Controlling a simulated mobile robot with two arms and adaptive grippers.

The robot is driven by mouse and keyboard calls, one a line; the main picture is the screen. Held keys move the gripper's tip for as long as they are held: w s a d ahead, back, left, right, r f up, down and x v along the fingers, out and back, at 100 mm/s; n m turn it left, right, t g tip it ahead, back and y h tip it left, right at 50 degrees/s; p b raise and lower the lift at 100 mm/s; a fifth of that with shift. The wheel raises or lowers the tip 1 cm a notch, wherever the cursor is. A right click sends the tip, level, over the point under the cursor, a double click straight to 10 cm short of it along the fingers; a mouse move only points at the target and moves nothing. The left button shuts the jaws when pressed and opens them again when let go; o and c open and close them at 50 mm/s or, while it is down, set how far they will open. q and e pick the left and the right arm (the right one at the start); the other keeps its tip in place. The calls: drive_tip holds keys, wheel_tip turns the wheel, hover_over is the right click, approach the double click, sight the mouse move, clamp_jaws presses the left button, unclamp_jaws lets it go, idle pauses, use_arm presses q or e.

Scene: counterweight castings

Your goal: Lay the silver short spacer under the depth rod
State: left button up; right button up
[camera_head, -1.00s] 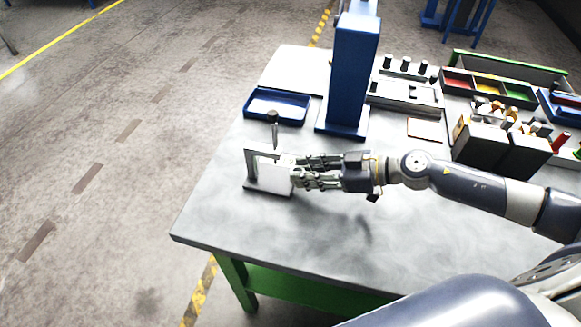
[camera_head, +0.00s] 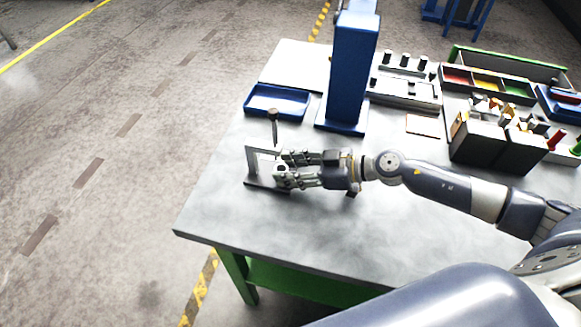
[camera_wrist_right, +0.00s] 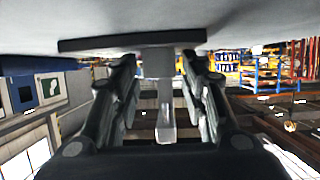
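A small gauge stand (camera_head: 252,162) with a pale upright and a dark base stands near the table's left edge. Its depth rod (camera_head: 273,118) rises above it with a dark knob. My right gripper (camera_head: 280,169) reaches in from the right, with its fingers spread at the stand. In the right wrist view, the dark base (camera_wrist_right: 100,45) crosses the top and a grey block (camera_wrist_right: 157,62), apparently the silver short spacer, sits against it. A pale rod (camera_wrist_right: 165,110) lines up with it. The fingers (camera_wrist_right: 160,75) stand either side, apparently with narrow gaps. My left gripper is out of view.
A blue column (camera_head: 350,75) stands behind my right gripper, with a blue tray (camera_head: 277,101) to its left. Dark bins (camera_head: 478,143) and a divided tray (camera_head: 487,85) fill the right side. The table front (camera_head: 300,230) is clear.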

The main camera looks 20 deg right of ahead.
idle(0.3)
drive_tip(key=b+v, duration=0.3)
drive_tip(key=v, duration=0.6)
drive_tip(key=shift+s, duration=0.15)
drive_tip(key=shift+s+d+r, duration=0.15)
drive_tip(key=shift+d+r, duration=0.05)
drive_tip(key=shift+d, duration=0.05)
drive_tip(key=shift+p+v, duration=0.35)
drive_tip(key=shift+v, duration=0.6)
drive_tip(key=shift+d+r, duration=0.1)
drive_tip(key=shift+r, duration=0.05)
drive_tip(key=shift+r, duration=0.15)
